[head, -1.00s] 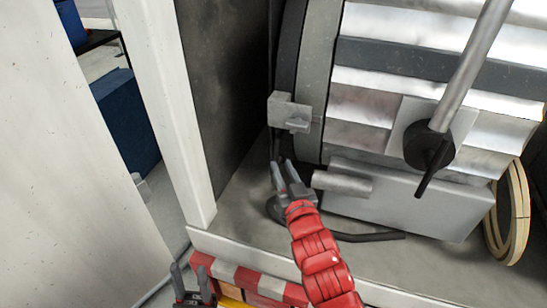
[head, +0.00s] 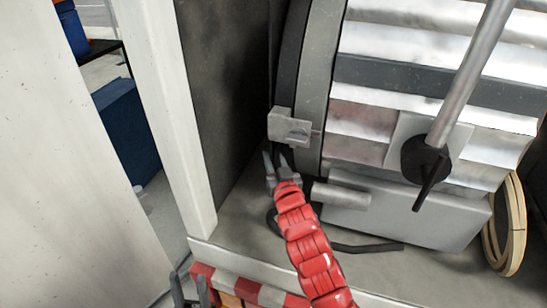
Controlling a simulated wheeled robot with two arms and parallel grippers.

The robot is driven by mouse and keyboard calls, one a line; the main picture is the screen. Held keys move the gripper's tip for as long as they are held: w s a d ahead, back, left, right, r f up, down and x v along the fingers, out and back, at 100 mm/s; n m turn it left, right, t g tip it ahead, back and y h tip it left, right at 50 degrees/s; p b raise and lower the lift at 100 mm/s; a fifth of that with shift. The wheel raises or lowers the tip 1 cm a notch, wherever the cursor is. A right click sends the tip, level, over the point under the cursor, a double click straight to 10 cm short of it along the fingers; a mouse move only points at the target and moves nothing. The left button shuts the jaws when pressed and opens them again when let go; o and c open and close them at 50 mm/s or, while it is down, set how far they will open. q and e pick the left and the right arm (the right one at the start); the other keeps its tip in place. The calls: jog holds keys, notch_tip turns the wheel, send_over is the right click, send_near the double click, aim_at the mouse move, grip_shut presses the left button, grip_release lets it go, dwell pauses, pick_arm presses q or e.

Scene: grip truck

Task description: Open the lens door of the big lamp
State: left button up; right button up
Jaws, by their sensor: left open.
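The big lamp (head: 425,70) is a large ribbed silver drum lying on its side at the upper right. Its front rim, a grey band (head: 320,75) beside a dark ring (head: 290,75), faces left. A grey latch block (head: 290,127) sits on the rim. My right gripper (head: 275,155), on the red arm, is just below this block at the rim's lower edge. Its fingers are apart, and I cannot tell whether they touch the rim. My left gripper (head: 189,287) is open and empty at the bottom edge. The lens face is hidden.
A white post (head: 165,120) and a dark panel (head: 225,85) stand left of the lamp. A silver pole (head: 470,75) crosses the lamp. A red-white striped edge (head: 245,288) runs below.

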grip_shut()
dwell(1.3)
